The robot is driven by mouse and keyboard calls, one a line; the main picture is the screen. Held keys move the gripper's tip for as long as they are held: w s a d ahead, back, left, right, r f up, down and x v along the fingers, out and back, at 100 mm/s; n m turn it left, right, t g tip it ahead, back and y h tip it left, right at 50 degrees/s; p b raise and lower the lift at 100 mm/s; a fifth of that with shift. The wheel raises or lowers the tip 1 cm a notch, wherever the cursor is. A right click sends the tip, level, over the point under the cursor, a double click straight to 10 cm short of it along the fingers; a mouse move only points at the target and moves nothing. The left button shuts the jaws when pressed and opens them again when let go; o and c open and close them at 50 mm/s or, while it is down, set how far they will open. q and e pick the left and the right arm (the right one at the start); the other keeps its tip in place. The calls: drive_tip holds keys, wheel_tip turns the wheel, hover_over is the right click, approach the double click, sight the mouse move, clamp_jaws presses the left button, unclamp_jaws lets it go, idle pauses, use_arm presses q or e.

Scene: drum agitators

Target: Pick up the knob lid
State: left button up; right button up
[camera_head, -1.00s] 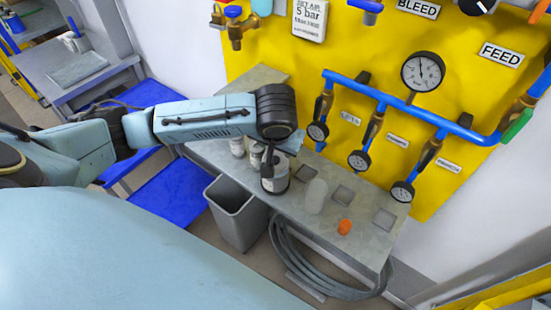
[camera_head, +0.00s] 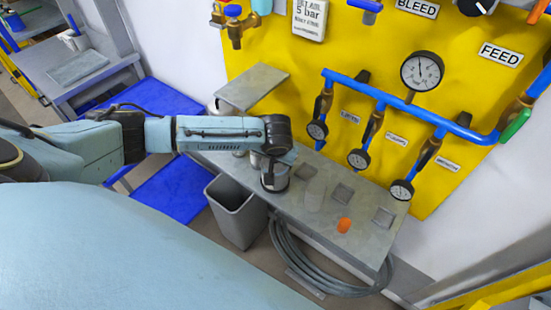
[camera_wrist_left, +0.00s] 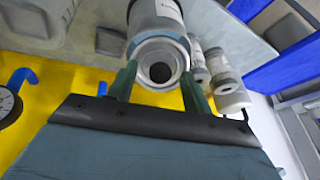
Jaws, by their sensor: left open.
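A grey jar (camera_head: 275,182) with a pale label stands on the bench (camera_head: 375,238), under my left wrist. In the left wrist view its end faces me: the lid (camera_wrist_left: 178,58) shows a pale ring with a dark round knob (camera_wrist_left: 160,72) in the middle. My left gripper (camera_wrist_left: 158,76) is open, with one green finger on either side of the lid. I cannot tell whether the fingers touch it. In the head view the gripper's tips are mostly hidden behind the wrist. My right gripper is not in view.
More labelled jars (camera_wrist_left: 217,65) stand close beside this one. The yellow panel (camera_head: 300,75) with blue pipes and gauges rises behind. A grey bin (camera_head: 238,212) stands in front.

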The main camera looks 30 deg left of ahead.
use_arm(q)
drive_tip(key=shift+w+a+f, duration=0.1)
drive_tip(key=shift+f, duration=0.2)
